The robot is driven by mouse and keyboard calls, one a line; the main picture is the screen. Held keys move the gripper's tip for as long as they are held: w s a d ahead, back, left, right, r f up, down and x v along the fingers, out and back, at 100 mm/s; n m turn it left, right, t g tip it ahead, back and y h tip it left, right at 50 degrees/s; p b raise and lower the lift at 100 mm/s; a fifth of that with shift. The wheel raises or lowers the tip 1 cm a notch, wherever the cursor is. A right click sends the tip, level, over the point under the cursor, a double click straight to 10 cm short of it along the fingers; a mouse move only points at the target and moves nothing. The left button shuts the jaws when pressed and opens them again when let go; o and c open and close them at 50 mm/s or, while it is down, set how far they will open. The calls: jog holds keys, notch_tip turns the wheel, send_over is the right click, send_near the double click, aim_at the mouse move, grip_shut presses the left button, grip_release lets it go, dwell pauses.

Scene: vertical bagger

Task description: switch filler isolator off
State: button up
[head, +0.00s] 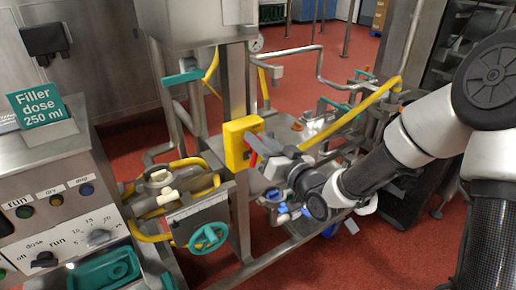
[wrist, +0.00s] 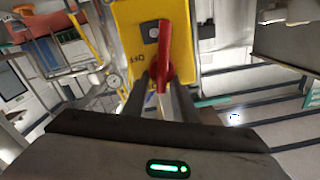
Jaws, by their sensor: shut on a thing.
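The filler isolator is a yellow box (head: 237,143) on a steel post in the middle of the head view, with a red handle (head: 252,150) on its face. In the wrist view the yellow plate (wrist: 190,22) fills the top middle, and the red handle (wrist: 165,45) stands out from it. The word OFF shows on the plate to the left of the handle. My gripper (head: 264,152) reaches the box from the right. In the wrist view its two dark fingers (wrist: 167,92) are shut around the lower part of the red handle, hiding part of it.
A control panel (head: 60,215) with knobs and a "Filler dose 250 ml" sign (head: 41,105) stands at the left. A green handwheel (head: 208,238) sits below the box. Yellow and steel pipes (head: 345,120) run behind my arm. Red floor (head: 330,265) is open at the front.

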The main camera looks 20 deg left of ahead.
jog(key=m, duration=0.1)
jog(key=m+p, duration=0.1)
jog(key=m, duration=0.1)
jog(key=shift+w+d+f+p, duration=0.1)
jog(key=shift+d+f+p, duration=0.1)
jog(key=shift+f+p, duration=0.1)
jog(key=m, duration=0.1)
jog(key=m+p, duration=0.1)
jog(key=m, duration=0.1)
jog(key=m+p, duration=0.1)
jog(key=shift+w+d+f, duration=0.15)
jog(key=shift+f, duration=0.1)
jog(key=m+p, duration=0.1)
jog(key=m, duration=0.2)
jog(key=f+m+p, duration=0.1)
jog(key=m, duration=0.2)
jog(key=shift+f+m, duration=0.15)
jog(key=shift+m, duration=0.15)
jog(key=shift+c, duration=0.2)
jog(key=o, duration=1.1)
jog(key=shift+o, duration=0.2)
jog(key=shift+w, duration=0.1)
jog(key=shift+d+r, duration=0.1)
jog(key=shift+r, duration=0.1)
jog(key=shift+v, duration=2.4)
jog(key=shift+d, duration=0.1)
